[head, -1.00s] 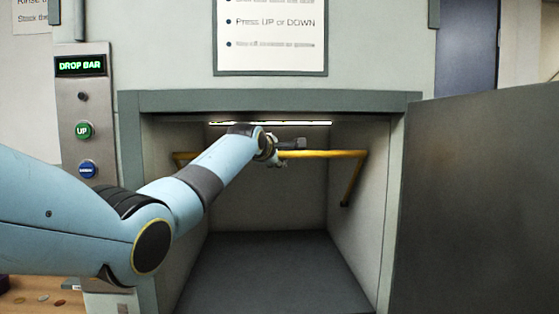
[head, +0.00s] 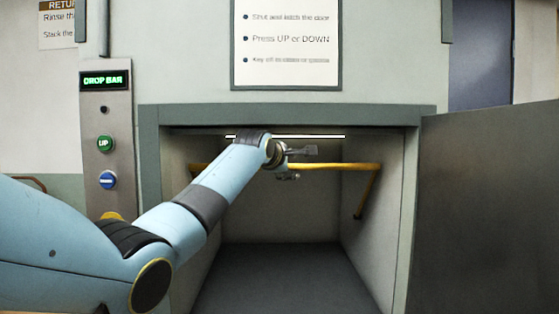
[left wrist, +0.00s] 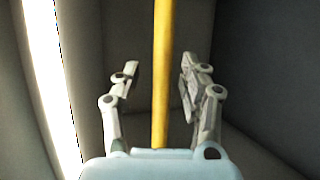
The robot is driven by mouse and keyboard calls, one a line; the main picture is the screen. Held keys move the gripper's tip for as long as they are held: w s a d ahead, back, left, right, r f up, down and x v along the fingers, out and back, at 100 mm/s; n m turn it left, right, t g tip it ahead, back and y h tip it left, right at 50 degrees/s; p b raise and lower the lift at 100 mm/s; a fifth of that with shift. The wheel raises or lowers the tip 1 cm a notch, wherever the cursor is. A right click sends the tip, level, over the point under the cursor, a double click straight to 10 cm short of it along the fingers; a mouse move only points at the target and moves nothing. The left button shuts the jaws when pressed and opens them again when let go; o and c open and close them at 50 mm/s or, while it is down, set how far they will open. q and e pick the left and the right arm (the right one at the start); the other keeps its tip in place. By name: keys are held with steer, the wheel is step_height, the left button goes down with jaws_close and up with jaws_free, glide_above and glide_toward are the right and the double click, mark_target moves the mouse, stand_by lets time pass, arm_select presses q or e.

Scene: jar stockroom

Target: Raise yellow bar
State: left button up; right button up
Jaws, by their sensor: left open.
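The yellow bar (head: 335,166) runs across the inside of the open compartment, with its right arm sloping down along the right wall. My left gripper (head: 305,163) reaches into the compartment at the bar, below the light strip. In the left wrist view the yellow bar (left wrist: 160,75) runs between the two spread fingers of my left gripper (left wrist: 158,82), with a gap on each side. The gripper is open and not closed on the bar. My right gripper is not in view. The bar's left part is partly hidden by my arm.
The compartment door (head: 490,210) stands open at the right. A control panel (head: 106,200) at the left has a green UP button (head: 105,144), a blue button (head: 107,180) and a display (head: 104,80) reading DROP BAR. The compartment floor (head: 285,280) is bare.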

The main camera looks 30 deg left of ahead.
arm_select(q)
steer(key=v, duration=0.9)
